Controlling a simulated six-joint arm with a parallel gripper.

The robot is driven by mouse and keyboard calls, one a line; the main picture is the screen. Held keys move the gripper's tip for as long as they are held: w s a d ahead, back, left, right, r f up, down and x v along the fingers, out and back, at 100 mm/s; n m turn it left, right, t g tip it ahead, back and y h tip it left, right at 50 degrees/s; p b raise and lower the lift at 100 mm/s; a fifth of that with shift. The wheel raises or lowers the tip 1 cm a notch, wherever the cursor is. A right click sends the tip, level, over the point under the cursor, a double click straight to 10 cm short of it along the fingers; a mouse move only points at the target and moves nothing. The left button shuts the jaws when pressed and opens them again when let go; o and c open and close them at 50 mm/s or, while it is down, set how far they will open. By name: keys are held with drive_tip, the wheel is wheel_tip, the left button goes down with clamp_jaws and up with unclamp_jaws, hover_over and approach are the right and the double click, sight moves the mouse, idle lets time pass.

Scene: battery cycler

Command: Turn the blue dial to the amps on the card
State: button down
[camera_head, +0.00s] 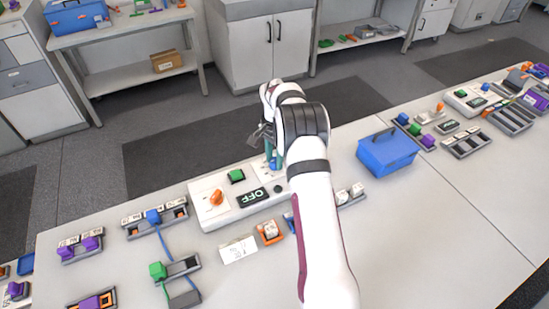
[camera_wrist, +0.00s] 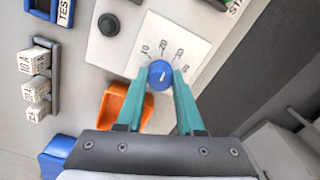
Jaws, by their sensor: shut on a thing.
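The blue dial (camera_wrist: 160,75) sits on a white scale plate (camera_wrist: 168,45) on the cycler panel (camera_head: 225,217). Its pale pointer mark shows on top, and several numbers ring its far side, too small to read surely. My gripper (camera_wrist: 159,80) has its two teal fingers shut on the dial's sides. In the head view my gripper (camera_head: 272,157) is at the panel's right part, and my arm hides much of the dial. A white card (camera_head: 237,249) stands in front of the panel; its writing is too small to read.
The panel has an orange knob (camera_head: 216,197), a green button (camera_head: 236,176) and a display (camera_head: 252,197) reading OFF. An orange thing (camera_wrist: 125,105) lies close to my fingers. A blue toolbox (camera_head: 387,155) stands right of my arm. Free table lies at front right.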

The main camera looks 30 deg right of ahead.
sight(275, 160)
drive_tip(key=shift+m, duration=2.1)
drive_tip(key=c, duration=0.5)
unclamp_jaws()
drive_tip(key=shift+c, duration=0.2)
wheel_tip(275, 160, up, 16)
